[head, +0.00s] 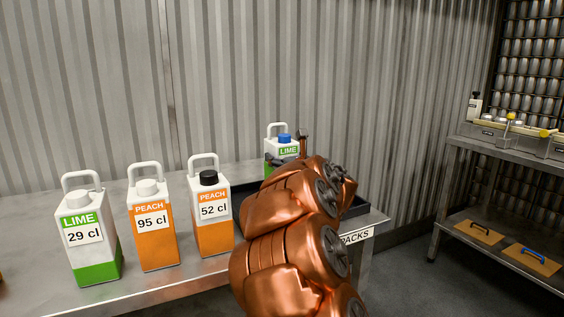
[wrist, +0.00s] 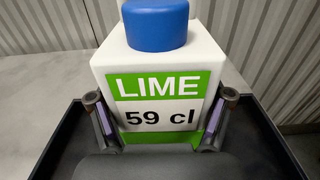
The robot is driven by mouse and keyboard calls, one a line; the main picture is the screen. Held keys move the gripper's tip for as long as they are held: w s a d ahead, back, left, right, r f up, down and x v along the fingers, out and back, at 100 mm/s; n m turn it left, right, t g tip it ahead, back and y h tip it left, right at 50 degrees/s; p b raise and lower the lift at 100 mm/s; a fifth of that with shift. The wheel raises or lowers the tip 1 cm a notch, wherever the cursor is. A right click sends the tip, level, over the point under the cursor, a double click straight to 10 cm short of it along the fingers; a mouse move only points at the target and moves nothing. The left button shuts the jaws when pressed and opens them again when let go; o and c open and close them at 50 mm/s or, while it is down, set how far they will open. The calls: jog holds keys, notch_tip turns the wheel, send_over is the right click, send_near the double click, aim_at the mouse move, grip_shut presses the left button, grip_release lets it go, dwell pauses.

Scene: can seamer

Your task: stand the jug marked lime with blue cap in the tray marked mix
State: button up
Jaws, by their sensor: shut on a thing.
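The lime jug with the blue cap (head: 284,142) is upright at the back of the bench, partly hidden by my copper arm. In the wrist view the jug (wrist: 160,60) reads LIME 59 cl. My gripper (wrist: 158,122) is shut on it, with one finger on each side. A black tray (head: 351,207) lies under and around it. The tray's walls (wrist: 62,137) show on both sides in the wrist view. The jug's base is hidden, so I cannot tell whether it touches the tray floor. No mark on the tray is readable.
A lime 29 cl jug (head: 90,245), a peach 95 cl jug (head: 155,240) and a peach 52 cl jug with a black cap (head: 212,232) stand left on the bench (head: 190,290). A partly covered sign (head: 357,237) reads PACKS. A shelf unit (head: 510,155) stands right.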

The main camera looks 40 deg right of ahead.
jog(key=shift+f, duration=0.25)
jog(key=shift+f, duration=0.15)
jog(key=o, duration=1.7)
jog(key=shift+o, duration=0.2)
jog(key=shift+f, duration=0.1)
jog(key=v, duration=1.2)
jog(key=shift+p, duration=0.3)
jog(key=shift+w, duration=0.1)
